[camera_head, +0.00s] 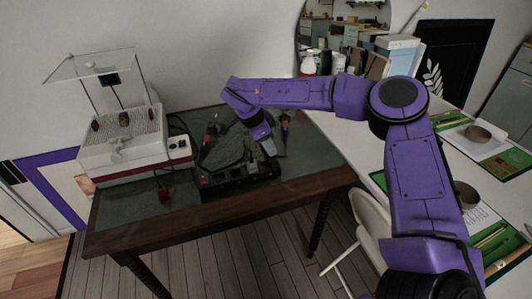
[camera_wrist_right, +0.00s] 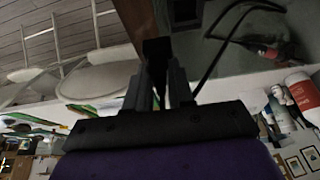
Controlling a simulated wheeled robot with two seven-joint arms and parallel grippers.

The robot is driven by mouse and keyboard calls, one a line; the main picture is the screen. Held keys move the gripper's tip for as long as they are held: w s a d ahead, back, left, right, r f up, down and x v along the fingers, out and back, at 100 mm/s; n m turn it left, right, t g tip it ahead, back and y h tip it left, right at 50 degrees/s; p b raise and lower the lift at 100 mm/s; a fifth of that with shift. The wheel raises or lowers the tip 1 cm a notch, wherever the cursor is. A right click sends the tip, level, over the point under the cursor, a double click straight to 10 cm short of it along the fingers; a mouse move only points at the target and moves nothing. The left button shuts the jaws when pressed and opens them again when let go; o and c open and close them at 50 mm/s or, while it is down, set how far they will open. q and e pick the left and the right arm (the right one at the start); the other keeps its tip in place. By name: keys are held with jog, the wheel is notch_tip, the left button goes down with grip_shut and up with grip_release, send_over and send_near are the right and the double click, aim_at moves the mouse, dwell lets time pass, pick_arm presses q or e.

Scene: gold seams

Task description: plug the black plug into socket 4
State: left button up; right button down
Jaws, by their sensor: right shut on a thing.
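My right gripper (camera_head: 268,146) reaches down over the dark table from the right, above the right end of a black socket strip (camera_head: 238,183). In the right wrist view my right gripper's fingers (camera_wrist_right: 158,82) are closed on a black piece, which looks like the black plug (camera_wrist_right: 157,52). A black cable curves close by on the right in that view. The plug's prongs are hidden, and I cannot tell whether it touches the strip. Socket numbers are too small to read, so I cannot tell which is socket 4. My left gripper is not in view.
A white and red box (camera_head: 125,140) with a glass top stands left on the dark table (camera_head: 130,210). A small white socket block (camera_head: 178,147) is beside it. A red-ended plug (camera_head: 163,193) lies near the front. A white chair (camera_head: 375,220) stands at the right.

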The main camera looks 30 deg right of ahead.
jog(key=s+a+r+b, duration=0.1)
jog(key=s+a+r, duration=0.2)
jog(key=s, duration=0.5)
jog(key=shift+a+r, duration=0.4)
